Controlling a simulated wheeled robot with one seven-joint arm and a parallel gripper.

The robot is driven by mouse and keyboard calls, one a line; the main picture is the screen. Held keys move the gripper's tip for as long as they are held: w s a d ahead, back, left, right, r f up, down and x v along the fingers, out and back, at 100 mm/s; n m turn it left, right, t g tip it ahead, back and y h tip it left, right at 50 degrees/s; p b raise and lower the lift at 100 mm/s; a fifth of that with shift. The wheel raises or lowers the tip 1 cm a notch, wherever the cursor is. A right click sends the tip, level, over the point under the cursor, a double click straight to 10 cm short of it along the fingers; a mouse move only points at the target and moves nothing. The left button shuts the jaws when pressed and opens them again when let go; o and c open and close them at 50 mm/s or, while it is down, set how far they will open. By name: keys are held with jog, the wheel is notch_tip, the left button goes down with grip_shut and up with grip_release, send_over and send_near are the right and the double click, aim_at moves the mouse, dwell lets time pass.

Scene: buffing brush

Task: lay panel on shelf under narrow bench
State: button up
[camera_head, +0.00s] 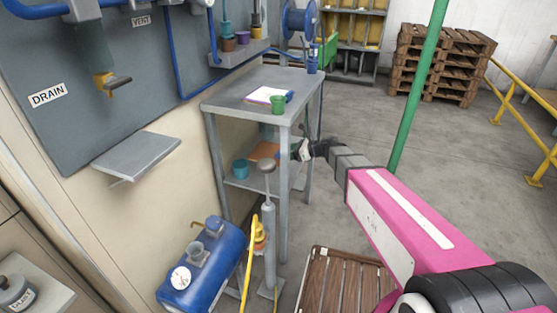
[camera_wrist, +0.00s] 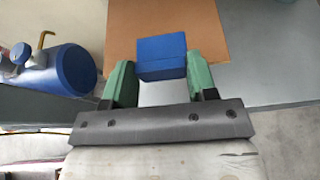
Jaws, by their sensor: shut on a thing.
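The panel is a flat brown-orange board (camera_head: 264,151) inside the narrow bench (camera_head: 236,98), below its top and at the level of the grey lower shelf (camera_head: 240,184). The wrist view shows the panel (camera_wrist: 165,17) over the grey shelf surface (camera_wrist: 272,50); whether it rests flat or is slightly raised cannot be told. A blue block (camera_wrist: 161,56) at its near edge lies between my green fingers. My gripper (camera_wrist: 160,75) is shut on the panel by this block. In the head view my gripper (camera_head: 299,150) reaches in from the right and is partly hidden by a bench leg.
A teal cup (camera_head: 241,168) stands on the shelf left of the panel. A green cup (camera_head: 278,104) and papers (camera_head: 264,95) lie on the bench top. A grey post (camera_head: 268,225) and blue tank (camera_head: 203,264) stand in front. A green pole (camera_head: 418,80) rises at the right.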

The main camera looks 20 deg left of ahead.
send_over(299, 164)
jog(key=f, duration=0.7)
jog(key=shift+a, duration=0.25)
jog(key=shift+f, duration=2)
jog(key=shift+f, duration=0.1)
jog(key=o, duration=0.9)
jog(key=shift+o, duration=0.2)
jog(key=shift+d+r, duration=0.2)
jog(key=v, duration=1.1)
jog(key=shift+d+r, duration=0.15)
jog(key=shift+d, duration=0.15)
